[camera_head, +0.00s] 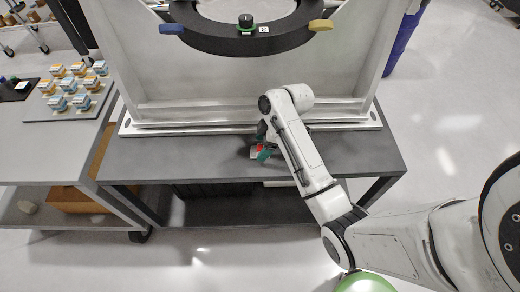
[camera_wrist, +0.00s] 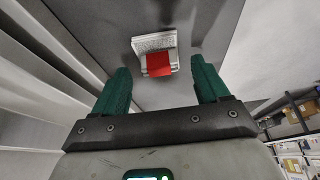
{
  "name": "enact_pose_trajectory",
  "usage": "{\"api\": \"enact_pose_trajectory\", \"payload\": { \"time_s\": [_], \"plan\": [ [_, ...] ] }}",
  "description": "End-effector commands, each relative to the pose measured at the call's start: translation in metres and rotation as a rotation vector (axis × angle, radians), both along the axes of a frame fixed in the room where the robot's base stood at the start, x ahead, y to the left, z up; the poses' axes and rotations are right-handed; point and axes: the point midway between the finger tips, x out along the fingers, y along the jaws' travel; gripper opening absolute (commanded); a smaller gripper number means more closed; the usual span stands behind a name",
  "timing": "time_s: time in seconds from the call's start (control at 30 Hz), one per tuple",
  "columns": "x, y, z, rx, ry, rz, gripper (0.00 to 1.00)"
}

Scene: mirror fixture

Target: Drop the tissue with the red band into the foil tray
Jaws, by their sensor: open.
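The folded white tissue with the red band (camera_wrist: 154,43) lies on the dark grey table top (camera_wrist: 210,25). In the wrist view it shows ahead of my gripper (camera_wrist: 160,68), centred between the two green fingertips. The fingers are spread and empty, and the tissue is not gripped. In the head view my gripper (camera_head: 264,154) is low over the front middle of the table, and part of the tissue (camera_head: 254,152) shows beside the fingers. I cannot make out a foil tray for certain in either view.
A large frame with a black ring (camera_head: 240,44) stands at the back of the table. The dark table top is clear left of my gripper.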

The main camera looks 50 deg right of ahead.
Motion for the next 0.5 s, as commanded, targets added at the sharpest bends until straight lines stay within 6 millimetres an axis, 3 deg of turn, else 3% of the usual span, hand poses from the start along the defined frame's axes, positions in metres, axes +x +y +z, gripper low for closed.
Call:
{"api": "enact_pose_trajectory", "payload": {
  "time_s": [0.33, 0.5],
  "plan": [
    [0.0022, 0.0017, -0.0076, -0.001, -0.001, 0.0, 0.73],
    [0.0023, 0.0017, -0.0074, -0.001, -0.001, 0.0, 0.57]
  ]
}}
